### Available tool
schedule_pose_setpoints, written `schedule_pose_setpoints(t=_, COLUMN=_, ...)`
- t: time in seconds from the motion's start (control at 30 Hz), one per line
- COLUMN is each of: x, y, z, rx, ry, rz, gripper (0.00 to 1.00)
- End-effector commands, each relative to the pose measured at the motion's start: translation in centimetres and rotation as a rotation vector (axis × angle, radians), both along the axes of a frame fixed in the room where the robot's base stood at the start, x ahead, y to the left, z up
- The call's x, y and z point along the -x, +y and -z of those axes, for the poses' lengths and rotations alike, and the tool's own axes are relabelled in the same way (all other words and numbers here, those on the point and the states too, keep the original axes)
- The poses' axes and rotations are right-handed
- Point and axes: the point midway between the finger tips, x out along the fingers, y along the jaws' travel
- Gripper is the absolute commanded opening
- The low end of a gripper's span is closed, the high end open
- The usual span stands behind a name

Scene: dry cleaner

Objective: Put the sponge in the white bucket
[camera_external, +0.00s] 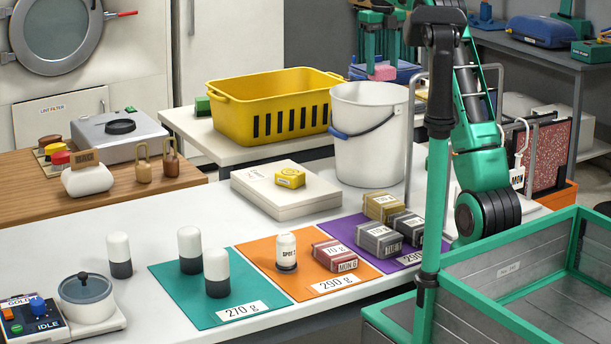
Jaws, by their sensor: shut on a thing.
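The white bucket (368,150) stands upright behind the front counter, right of a yellow basket, with a dark handle and a blue grip on its side. Its inside is mostly hidden. My gripper (381,62) points down at the top of the external view. It appears shut on a small pink block, which I take to be the sponge (380,73). The block shows just above the bucket's rim in the picture; its exact distance from the bucket cannot be told from this one view.
A slotted yellow basket (275,105) stands close left of the bucket. A flat white box (285,192) with a small yellow box (290,178) lies in front. Bottles and packs stand on coloured mats nearer. A green-rimmed grey bin (515,285) is at right.

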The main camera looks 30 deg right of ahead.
Motion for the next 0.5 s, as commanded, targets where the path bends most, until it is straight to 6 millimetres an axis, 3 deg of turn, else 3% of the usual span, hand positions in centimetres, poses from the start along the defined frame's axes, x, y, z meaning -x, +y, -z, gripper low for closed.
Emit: schedule_pose_setpoints(t=0.5, x=0.1, y=-0.1, z=5.5, rx=-0.001, ry=0.003, rz=0.001, gripper=0.29)
